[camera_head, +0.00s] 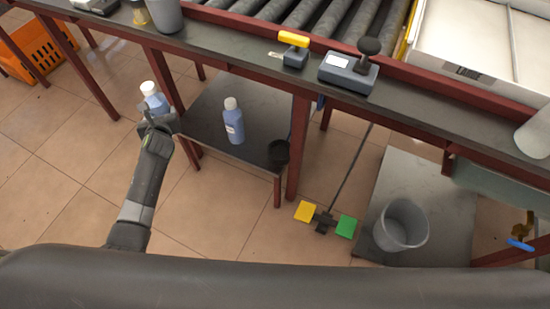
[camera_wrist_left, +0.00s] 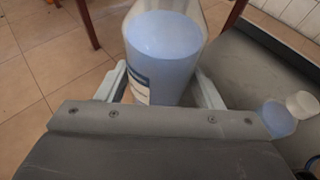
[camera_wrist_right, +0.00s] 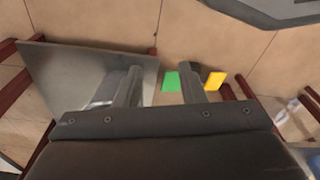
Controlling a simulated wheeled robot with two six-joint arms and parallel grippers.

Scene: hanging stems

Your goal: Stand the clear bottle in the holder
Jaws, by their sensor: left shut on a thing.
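The clear bottle (camera_head: 154,98), with blue liquid, a white cap and a label, is in my left gripper (camera_head: 158,121), off the left edge of the low table. In the left wrist view the clear bottle (camera_wrist_left: 165,45) stands between the two fingers, its clear wall showing above the liquid. A second blue bottle (camera_head: 233,122) with a white cap stands on the low table. A dark round thing (camera_head: 279,152), possibly the holder, is at the table's right corner; its inside is too dark to read. My right gripper (camera_wrist_right: 158,82) is open and empty in its wrist view.
The low dark table (camera_head: 205,115) is largely bare around the second bottle. The long bench (camera_head: 235,50) overhangs behind, with red legs. A grey bin (camera_head: 401,225) stands on a grey panel at right. Yellow (camera_head: 305,211) and green (camera_head: 346,226) pads lie by a thin rod.

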